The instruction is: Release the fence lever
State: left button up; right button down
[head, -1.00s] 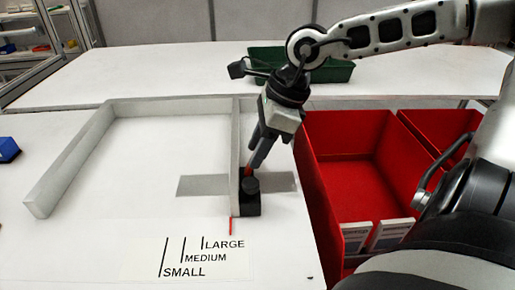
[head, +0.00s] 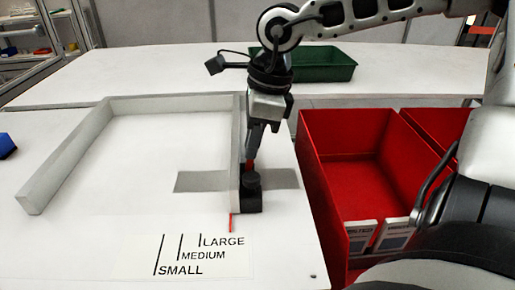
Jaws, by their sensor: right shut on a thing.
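The fence (head: 237,150) is a pale grey bar at the right side of a grey frame on the white table. A black clamp block (head: 250,203) with a round knob sits at its near end. The small red lever (head: 249,166) stands up behind the knob, mostly hidden by my fingers. My right gripper (head: 253,155) points down from above and is shut on the red lever. My left gripper is not in view.
A grey strip (head: 203,181) crosses under the fence. Red bins (head: 355,170) stand to the right, the nearer with white-and-blue boxes at its front. A green tray (head: 325,66) sits on the back table. A blue object (head: 6,145) lies at the left edge.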

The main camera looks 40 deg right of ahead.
jog(key=shift+w+a+g+h, duration=0.2)
jog(key=shift+g+h, duration=0.1)
jog(key=shift+h, duration=0.1)
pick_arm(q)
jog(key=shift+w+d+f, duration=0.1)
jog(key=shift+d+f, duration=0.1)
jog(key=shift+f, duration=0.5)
pick_arm(e)
jog(key=c, duration=1.4)
grip_release()
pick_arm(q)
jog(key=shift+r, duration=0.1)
